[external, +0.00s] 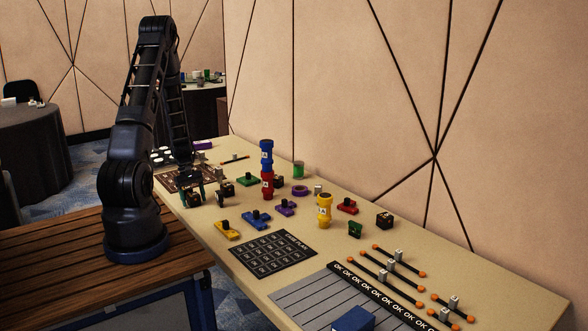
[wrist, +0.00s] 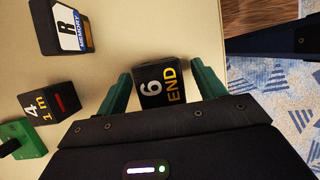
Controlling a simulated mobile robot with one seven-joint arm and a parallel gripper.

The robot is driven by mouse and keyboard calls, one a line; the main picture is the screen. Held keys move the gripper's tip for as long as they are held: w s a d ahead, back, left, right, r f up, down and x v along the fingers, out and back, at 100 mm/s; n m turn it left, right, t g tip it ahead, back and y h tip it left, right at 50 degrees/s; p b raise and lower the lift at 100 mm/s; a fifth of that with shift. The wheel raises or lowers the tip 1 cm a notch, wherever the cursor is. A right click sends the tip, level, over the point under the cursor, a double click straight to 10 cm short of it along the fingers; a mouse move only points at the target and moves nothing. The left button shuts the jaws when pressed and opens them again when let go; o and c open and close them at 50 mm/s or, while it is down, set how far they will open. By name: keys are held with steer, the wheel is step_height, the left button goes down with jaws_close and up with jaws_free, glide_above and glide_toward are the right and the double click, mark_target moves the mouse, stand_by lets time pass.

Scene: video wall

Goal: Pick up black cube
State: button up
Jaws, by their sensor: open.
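Several black cubes are on the table. One black cube marked "6 END" (wrist: 160,84) lies between the green fingers of my gripper (wrist: 160,92) in the wrist view. My gripper is open, with one finger on each side of this cube; I cannot tell whether either touches it. In the external view, my gripper (external: 193,188) is low at the table's left edge, with the dark cube (external: 193,200) at its fingers.
A green piece with a black knob (wrist: 22,138) is at the wrist view's lower left. A red and blue stack (external: 266,168), a yellow cylinder (external: 324,211), a dark label mat (external: 273,256) and rods with orange ends (external: 388,275) occupy the table (external: 222,247).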

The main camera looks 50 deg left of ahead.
mark_target(193, 194)
steer(key=c, duration=1.1)
steer(key=shift+r, duration=0.1)
step_height(193, 194, up, 20)
steer(key=shift+f, duration=0.1)
